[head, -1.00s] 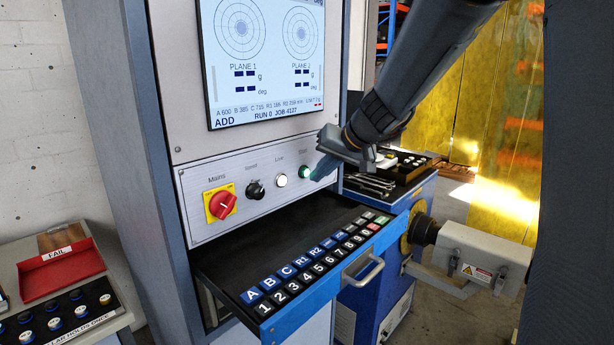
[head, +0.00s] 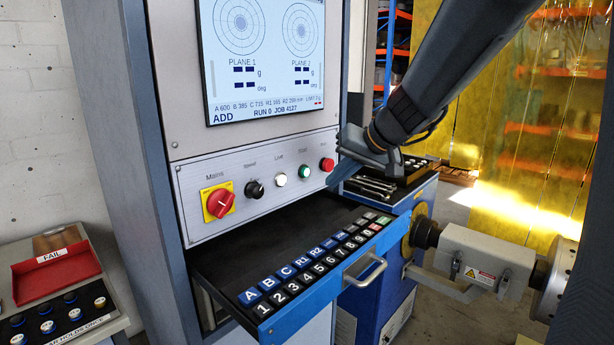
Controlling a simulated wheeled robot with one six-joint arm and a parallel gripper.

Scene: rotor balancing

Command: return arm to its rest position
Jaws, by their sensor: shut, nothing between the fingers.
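My gripper (head: 340,172) hangs from my dark arm at the upper right. Its jaws are shut and hold nothing. It is in front of the right end of the control panel (head: 262,207), just right of and below the red button (head: 327,164). The green button (head: 304,172) is uncovered to its left, and no touch on either button can be made out. The arm hides part of the space right of the cabinet.
An open drawer keypad (head: 325,258) juts out below the panel. The screen (head: 262,58) shows ADD and RUN 0. A tool bench (head: 405,188) and a grey spindle housing (head: 470,254) stand at right. A red FAIL tray (head: 57,275) lies at lower left.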

